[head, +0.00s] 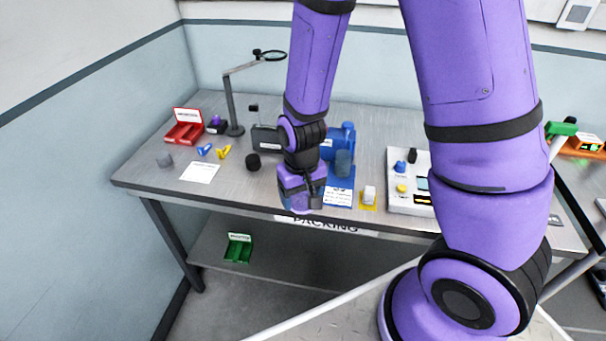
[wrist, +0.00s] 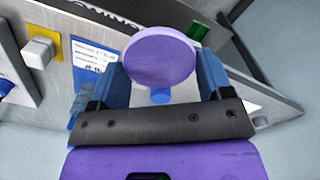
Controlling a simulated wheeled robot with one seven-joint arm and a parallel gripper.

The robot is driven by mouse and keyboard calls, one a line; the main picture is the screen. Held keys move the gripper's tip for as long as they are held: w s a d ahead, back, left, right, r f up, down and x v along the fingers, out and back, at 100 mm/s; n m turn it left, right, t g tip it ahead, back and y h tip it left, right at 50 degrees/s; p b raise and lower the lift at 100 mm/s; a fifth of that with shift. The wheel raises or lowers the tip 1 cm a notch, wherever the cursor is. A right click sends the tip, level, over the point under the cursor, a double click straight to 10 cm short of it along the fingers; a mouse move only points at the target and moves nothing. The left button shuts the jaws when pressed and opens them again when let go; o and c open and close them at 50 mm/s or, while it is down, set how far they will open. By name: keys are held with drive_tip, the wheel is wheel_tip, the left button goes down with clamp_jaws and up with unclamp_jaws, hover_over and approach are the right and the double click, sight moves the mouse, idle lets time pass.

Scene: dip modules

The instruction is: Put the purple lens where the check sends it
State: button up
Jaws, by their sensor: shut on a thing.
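The purple lens is a flat round disc (wrist: 160,55) with a small blue part below it, in the wrist view. My gripper (wrist: 162,82) is shut on it, with a blue finger on each side. In the head view my gripper (head: 300,198) hangs at the front edge of the packing table (head: 262,194), and I cannot clearly tell the lens from my purple wrist there. A red labelled tray (head: 185,130) stands at the table's back left. A green labelled tray (head: 238,248) sits on the lower shelf.
A magnifier on a stand (head: 233,105), a dark box (head: 265,138) and a blue device (head: 340,142) stand at the back. A white panel (head: 397,203) with coloured parts is right. Small blue and yellow pieces (head: 223,152) lie near a white card (head: 200,172). An orange tray (head: 582,146) is far right.

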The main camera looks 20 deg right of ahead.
drive_tip(key=w, duration=0.5)
drive_tip(key=w+d+f, duration=0.1)
drive_tip(key=w, duration=0.4)
drive_tip(key=w+d, duration=0.1)
drive_tip(key=w, duration=0.4)
drive_tip(key=shift+d+f, duration=0.25)
drive_tip(key=shift+w+f, duration=0.2)
drive_tip(key=shift+w, duration=0.1)
drive_tip(key=shift+f, duration=1.55)
drive_tip(key=shift+f, duration=0.1)
drive_tip(key=o, duration=1)
drive_tip(key=shift+c, duration=0.2)
